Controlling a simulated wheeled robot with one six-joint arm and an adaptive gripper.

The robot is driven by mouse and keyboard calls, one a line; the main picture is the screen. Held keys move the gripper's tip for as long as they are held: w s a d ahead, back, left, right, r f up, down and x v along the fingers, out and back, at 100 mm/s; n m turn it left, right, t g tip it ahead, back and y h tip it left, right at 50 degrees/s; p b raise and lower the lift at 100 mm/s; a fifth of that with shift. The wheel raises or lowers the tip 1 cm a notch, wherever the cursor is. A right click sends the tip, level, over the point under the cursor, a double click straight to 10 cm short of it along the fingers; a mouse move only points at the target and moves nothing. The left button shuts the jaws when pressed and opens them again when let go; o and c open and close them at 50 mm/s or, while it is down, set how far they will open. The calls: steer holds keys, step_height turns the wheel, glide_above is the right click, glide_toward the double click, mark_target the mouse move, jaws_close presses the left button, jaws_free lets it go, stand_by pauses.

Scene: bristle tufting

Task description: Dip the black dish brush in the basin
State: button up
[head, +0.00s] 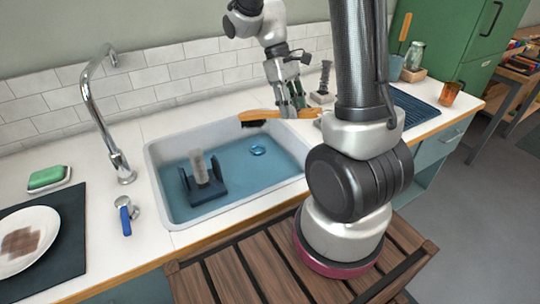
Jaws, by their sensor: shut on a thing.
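The black dish brush (256,115) has a wooden handle and black bristles that point down. My gripper (292,112) is shut on its handle, and the brush lies about level with its head to the left. The head appears above the back right part of the basin (161,193). The basin is a white sink with blue water in it. The bristles look apart from the water, though their exact height is hard to judge. Part of the handle is hidden by the gripper fingers.
A dark blue holder with a grey cylinder (201,168) stands in the basin, and a small blue round thing (258,150) lies near it. A chrome faucet (92,100) rises behind left. A green sponge (46,177) and a plate (40,222) lie left.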

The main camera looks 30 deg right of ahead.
steer(key=shift+r, duration=0.1)
steer(key=shift+r, duration=1.9)
